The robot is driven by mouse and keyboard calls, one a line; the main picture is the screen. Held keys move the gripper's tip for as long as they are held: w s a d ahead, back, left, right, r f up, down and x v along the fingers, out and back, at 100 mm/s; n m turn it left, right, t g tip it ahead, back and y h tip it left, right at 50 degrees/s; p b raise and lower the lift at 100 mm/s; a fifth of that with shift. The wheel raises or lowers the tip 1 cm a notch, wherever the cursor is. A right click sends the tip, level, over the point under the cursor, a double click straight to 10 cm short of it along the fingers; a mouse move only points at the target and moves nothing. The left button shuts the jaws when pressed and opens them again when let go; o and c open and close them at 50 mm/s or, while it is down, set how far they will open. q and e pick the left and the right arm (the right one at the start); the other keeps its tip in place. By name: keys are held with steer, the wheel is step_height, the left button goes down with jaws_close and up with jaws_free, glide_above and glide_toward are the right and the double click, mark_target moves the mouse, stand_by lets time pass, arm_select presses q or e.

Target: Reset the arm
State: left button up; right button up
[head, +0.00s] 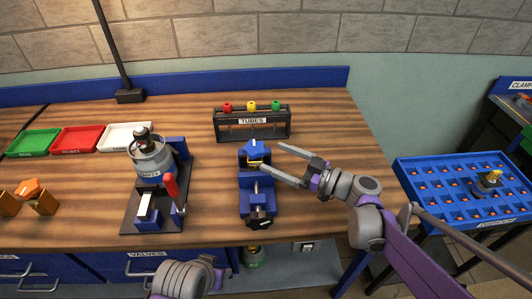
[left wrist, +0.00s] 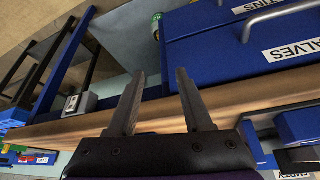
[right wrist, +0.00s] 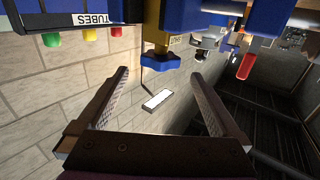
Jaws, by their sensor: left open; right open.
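My right gripper (head: 268,157) is open and empty beside the blue vise (head: 258,199) on the workbench. Its fingers reach left, close to a valve-like part with a blue top (head: 254,148) and yellow body at the vise; I cannot tell whether they touch it. In the right wrist view, the two fingers (right wrist: 160,74) are spread with nothing between them, and the blue-topped part (right wrist: 147,56) shows beyond. My left arm shows at the bottom of the head view, its fingers out of frame. In the left wrist view, the left gripper (left wrist: 154,72) is open and empty near the bench front.
A tube rack (head: 252,132) with red, yellow and green caps stands behind the vise. A press with a red handle (head: 170,186) stands left. Green, red and white trays (head: 77,139) lie farther left. A blue crate (head: 425,205) stands right, apart from the bench.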

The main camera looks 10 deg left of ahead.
steer(key=shift+s+d, duration=0.15)
steer(key=shift+d, duration=0.1)
stand_by(0.3)
steer(key=shift+s+h, duration=0.3)
steer(key=shift+s, duration=0.05)
steer(key=s+d+f+m+h+p, duration=0.1)
steer(key=s+d+m+h, duration=0.1)
steer(key=s, duration=0.1)
steer(key=s+d+f+m+h+p, duration=0.1)
steer(key=s+d+f+m+h, duration=0.1)
steer(key=s, duration=0.2)
steer(key=s+d+f+m+g+h, duration=0.1)
steer(key=s+d+m+h, duration=0.1)
steer(key=s+d, duration=0.1)
steer(key=shift+s+f+h+p, duration=0.15)
steer(key=shift+s+h+p, duration=0.25)
steer(key=shift+s, duration=0.05)
steer(key=s+d+f+m+h+p, duration=0.2)
steer(key=s+d+f+m+h, duration=0.2)
steer(key=s+d+m+h, duration=0.4)
steer(key=s+d+h, duration=0.1)
steer(key=s+d, duration=0.3)
steer(key=d, duration=0.5)
steer(key=shift+s+f+t+h+p, duration=0.15)
steer(key=shift+f+t+h+p, duration=0.15)
steer(key=shift+f, duration=0.05)
steer(key=shift+d, duration=0.1)
